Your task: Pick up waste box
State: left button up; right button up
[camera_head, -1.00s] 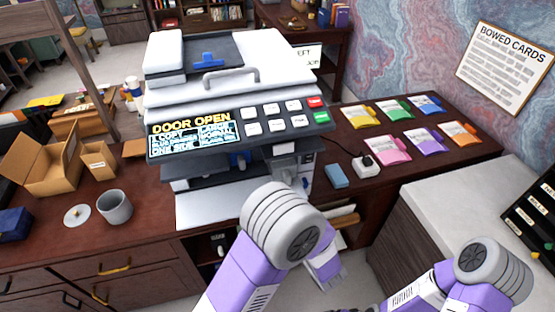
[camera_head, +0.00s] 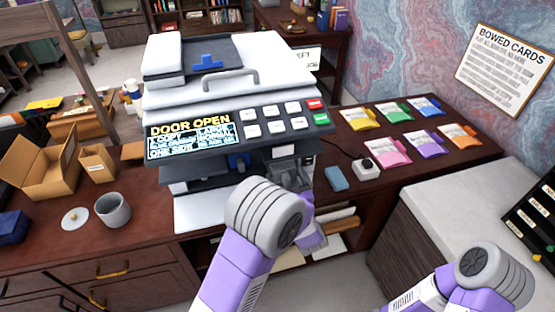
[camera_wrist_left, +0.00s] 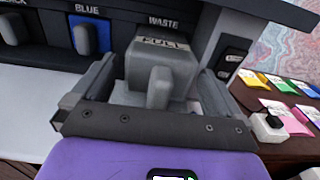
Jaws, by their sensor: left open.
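The waste box is a grey block with a "FULL" label and a raised handle, under the word "WASTE" in the left wrist view (camera_wrist_left: 160,68). It sits in the opened copier (camera_head: 235,100), whose screen reads "DOOR OPEN". My left gripper (camera_head: 294,172) is at the right part of the copier's opening in the head view. In the left wrist view the left gripper (camera_wrist_left: 158,88) is open, with one finger on each side of the box's handle. Whether the fingers touch the box I cannot tell. My right arm shows at lower right, its gripper out of view.
A blue cartridge slot (camera_wrist_left: 90,35) is left of the waste box. A blue block (camera_head: 336,178) and a small white box (camera_head: 366,168) lie right of the copier, near coloured packets (camera_head: 388,150). A cup (camera_head: 113,209) and cardboard box (camera_head: 42,165) stand at left.

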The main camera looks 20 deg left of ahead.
pick_arm(q)
jog(key=shift+w+a, duration=0.1)
jog(key=shift+w, duration=0.05)
jog(key=c, duration=1)
jog(key=shift+o, duration=0.2)
jog(key=shift+r, duration=0.15)
